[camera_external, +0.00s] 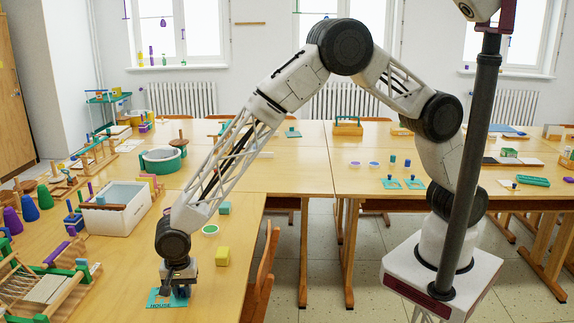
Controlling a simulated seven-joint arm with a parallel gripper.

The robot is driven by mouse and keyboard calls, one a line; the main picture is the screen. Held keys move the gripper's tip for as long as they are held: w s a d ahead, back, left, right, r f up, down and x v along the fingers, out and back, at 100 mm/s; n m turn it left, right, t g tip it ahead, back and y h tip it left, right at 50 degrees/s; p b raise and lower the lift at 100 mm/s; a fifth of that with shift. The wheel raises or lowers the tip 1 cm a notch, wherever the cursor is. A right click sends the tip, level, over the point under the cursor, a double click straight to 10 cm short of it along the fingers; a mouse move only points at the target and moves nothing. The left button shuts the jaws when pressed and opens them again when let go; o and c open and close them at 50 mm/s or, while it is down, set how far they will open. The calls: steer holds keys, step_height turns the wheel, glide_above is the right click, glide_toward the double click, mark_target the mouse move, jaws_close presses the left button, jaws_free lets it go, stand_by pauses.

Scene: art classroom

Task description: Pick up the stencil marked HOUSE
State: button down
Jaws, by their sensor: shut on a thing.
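The stencil marked HOUSE (157,304) is a flat teal plate with its dark lettering along the near edge. It is at the near part of the left table, below my gripper (176,292). My gripper points down and is shut on the stencil. The gripper hides part of the plate's right side. I cannot tell whether the stencil is lifted off the table or still touches it.
A yellow block (222,256) stands right of my gripper, near the table edge. A white bin (117,209) and wooden racks crowd the left. A chair (262,278) stands at the right edge.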

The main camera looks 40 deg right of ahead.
steer(key=shift+r, duration=0.1)
steer(key=shift+r, duration=0.75)
step_height(320, 180, up, 2)
steer(key=s+d, duration=0.2)
steer(key=d, duration=0.2)
steer(key=s+d+r, duration=0.1)
steer(key=s+d, duration=0.2)
steer(key=d, duration=0.2)
steer(key=s+d, duration=0.2)
steer(key=d, duration=0.3)
steer(key=shift+s+d+r, duration=0.1)
steer(key=shift+s+r, duration=0.05)
steer(key=shift+s, duration=0.05)
